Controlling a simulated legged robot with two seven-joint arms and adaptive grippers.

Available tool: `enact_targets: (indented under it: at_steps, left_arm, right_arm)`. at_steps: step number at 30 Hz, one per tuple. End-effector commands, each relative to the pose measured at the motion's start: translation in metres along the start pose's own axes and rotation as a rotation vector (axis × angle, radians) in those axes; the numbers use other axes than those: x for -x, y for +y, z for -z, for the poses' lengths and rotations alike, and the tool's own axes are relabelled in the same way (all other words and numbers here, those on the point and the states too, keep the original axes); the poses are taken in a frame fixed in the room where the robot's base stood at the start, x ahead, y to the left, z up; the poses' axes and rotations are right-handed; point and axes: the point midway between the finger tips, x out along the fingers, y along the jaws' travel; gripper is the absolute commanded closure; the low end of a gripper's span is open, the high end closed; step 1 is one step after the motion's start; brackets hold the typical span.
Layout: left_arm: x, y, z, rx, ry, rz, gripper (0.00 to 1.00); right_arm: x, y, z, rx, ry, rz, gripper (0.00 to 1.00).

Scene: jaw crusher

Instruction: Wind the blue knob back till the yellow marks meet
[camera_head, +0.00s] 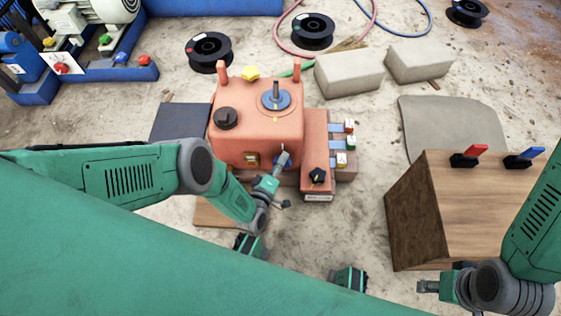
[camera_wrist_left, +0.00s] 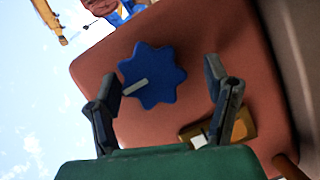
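A lobed blue knob (camera_wrist_left: 152,75) with a pale pointer line sits on an orange face in the left wrist view. My left gripper (camera_wrist_left: 164,100) is open, its two fingers apart on either side of the knob, with no clear contact. In the head view the left gripper (camera_head: 283,162) is at the front of the orange machine (camera_head: 240,143); the knob cannot be made out there. On the machine's top is a blue disc (camera_head: 268,103) with a grey spindle; a small yellow mark shows by its front edge. My right gripper (camera_head: 428,286) is at the lower right, away from the machine.
A black knob (camera_head: 225,118) and yellow knob (camera_head: 251,73) stand on the machine's top. A side block (camera_head: 315,150) with small switches adjoins it. A wooden box (camera_head: 470,210) with red and blue levers stands right. Open ground lies in front.

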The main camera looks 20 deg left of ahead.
Motion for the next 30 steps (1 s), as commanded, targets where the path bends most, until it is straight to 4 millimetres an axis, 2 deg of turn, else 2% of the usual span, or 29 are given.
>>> enact_targets:
  at_steps: [9, 14, 17, 28, 30]
  left_arm:
    - [-0.002, 0.005, 0.0, 0.0, 0.001, -0.008, 0.3]
    - [-0.002, 0.014, 0.003, 0.001, 0.0, -0.008, 0.3]
    - [-0.001, 0.025, 0.007, 0.0, 0.001, -0.007, 0.3]
    - [0.007, 0.083, 0.017, 0.01, -0.006, -0.017, 0.27]
    - [0.007, 0.09, 0.019, 0.011, -0.006, -0.016, 0.3]
  right_arm:
    - [0.001, 0.0, -0.001, 0.0, 0.002, 0.0, 0.6]
    - [0.001, 0.0, -0.001, 0.0, 0.002, 0.0, 0.6]
    - [0.001, 0.0, -0.001, 0.0, 0.002, 0.0, 0.6]
    - [0.001, 0.0, -0.002, 0.0, 0.004, 0.001, 0.6]
    - [0.001, 0.001, -0.002, 0.0, 0.003, 0.002, 0.6]
